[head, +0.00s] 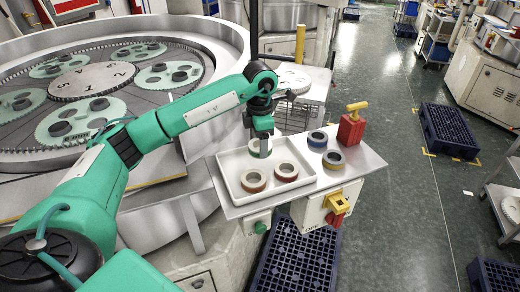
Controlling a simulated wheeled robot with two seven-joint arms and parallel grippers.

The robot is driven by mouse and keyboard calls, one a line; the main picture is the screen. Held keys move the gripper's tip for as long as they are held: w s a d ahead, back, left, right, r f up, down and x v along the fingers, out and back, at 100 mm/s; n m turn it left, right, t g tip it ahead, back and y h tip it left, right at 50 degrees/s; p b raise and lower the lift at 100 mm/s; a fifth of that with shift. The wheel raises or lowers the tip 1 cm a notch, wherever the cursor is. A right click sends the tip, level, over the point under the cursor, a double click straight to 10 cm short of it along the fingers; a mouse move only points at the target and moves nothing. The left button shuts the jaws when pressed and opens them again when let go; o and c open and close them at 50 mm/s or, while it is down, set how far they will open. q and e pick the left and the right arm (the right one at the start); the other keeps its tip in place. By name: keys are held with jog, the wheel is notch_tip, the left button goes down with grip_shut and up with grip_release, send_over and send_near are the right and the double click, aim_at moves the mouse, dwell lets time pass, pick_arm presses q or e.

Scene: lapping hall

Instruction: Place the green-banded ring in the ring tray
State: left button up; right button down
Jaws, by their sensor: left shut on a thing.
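The green-banded ring (258,153) is pale with a green band, in my left gripper (262,140). The gripper points down and is shut on the ring, hiding part of it. The ring is over the back part of the white ring tray (230,201); I cannot tell whether it touches the tray floor. Two rings with reddish bands, one at the left (253,181) and one at the right (286,172), lie in the tray. My right gripper is not in view.
On the grey shelf right of the tray lie a blue-banded ring (318,140) and a yellow-banded ring (333,159). A red can with a yellow top (351,127) stands behind them. The lapping machine (110,75) fills the left. Dark crates (298,262) are below.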

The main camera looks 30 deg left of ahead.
aim_at(260, 163)
pick_arm(q)
notch_tip(260, 163, down, 4)
jog(key=shift+f+p, duration=0.1)
jog(key=shift+p, duration=0.6)
jog(key=shift+f, duration=0.15)
jog(key=shift+d+f+b, duration=0.1)
jog(key=shift+f+b, duration=0.05)
jog(key=shift+b, duration=0.15)
jog(key=o, duration=1.2)
jog(key=shift+o, duration=0.2)
